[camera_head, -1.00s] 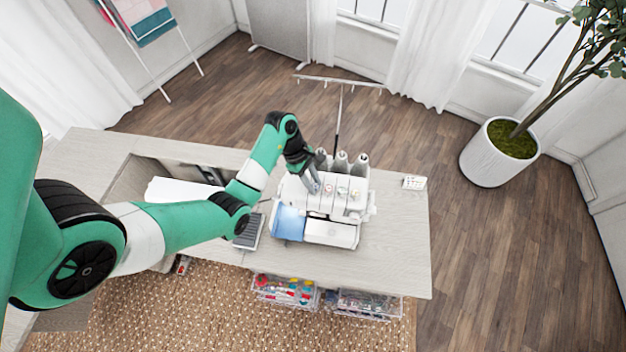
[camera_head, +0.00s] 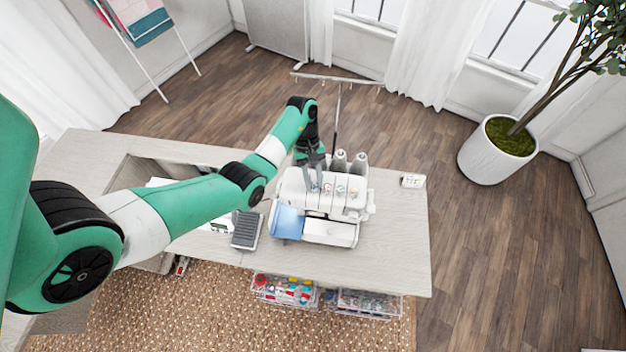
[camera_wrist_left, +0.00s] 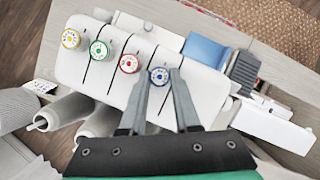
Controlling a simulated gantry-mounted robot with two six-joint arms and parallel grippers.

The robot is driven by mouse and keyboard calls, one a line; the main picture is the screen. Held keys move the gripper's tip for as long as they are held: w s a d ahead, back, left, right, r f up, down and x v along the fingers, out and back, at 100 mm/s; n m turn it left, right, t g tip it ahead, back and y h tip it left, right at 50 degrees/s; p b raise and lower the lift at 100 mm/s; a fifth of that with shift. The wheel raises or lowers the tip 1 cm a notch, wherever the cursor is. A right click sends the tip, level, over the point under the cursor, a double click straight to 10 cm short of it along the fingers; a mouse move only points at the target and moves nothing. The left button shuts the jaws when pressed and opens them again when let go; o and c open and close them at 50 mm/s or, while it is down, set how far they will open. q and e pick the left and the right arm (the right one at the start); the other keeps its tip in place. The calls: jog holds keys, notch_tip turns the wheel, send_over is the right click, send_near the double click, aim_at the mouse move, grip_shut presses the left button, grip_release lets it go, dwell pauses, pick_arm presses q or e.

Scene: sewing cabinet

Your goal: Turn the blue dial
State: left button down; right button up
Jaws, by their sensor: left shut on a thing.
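The blue dial (camera_wrist_left: 159,75) is a small round knob with a pale numbered rim, at one end of a row of dials on the white sewing machine (camera_wrist_left: 100,75). My left gripper (camera_wrist_left: 159,79) has one finger on each side of the blue dial and is shut on it. In the head view the machine (camera_head: 293,198) stands on the cabinet top, and my left gripper (camera_head: 314,185) reaches down to its front from behind, hiding the blue dial there. My right gripper is not in view.
Red (camera_wrist_left: 129,63), green (camera_wrist_left: 98,50) and yellow (camera_wrist_left: 70,38) dials sit beside the blue one. Grey thread cones (camera_head: 360,164) stand behind the machine. A grey pedal (camera_head: 246,230) lies left of it.

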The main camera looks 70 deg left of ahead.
aim_at(311, 179)
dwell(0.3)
pick_arm(q)
jog(key=c, duration=0.6)
grip_release()
jog(key=shift+a, duration=0.1)
jog(key=shift+r, duration=0.1)
jog(key=shift+r, duration=0.25)
jog(key=p+v, duration=0.4)
jog(key=v, duration=0.3)
jog(key=shift+a+r, duration=0.2)
jog(key=shift+a, duration=0.05)
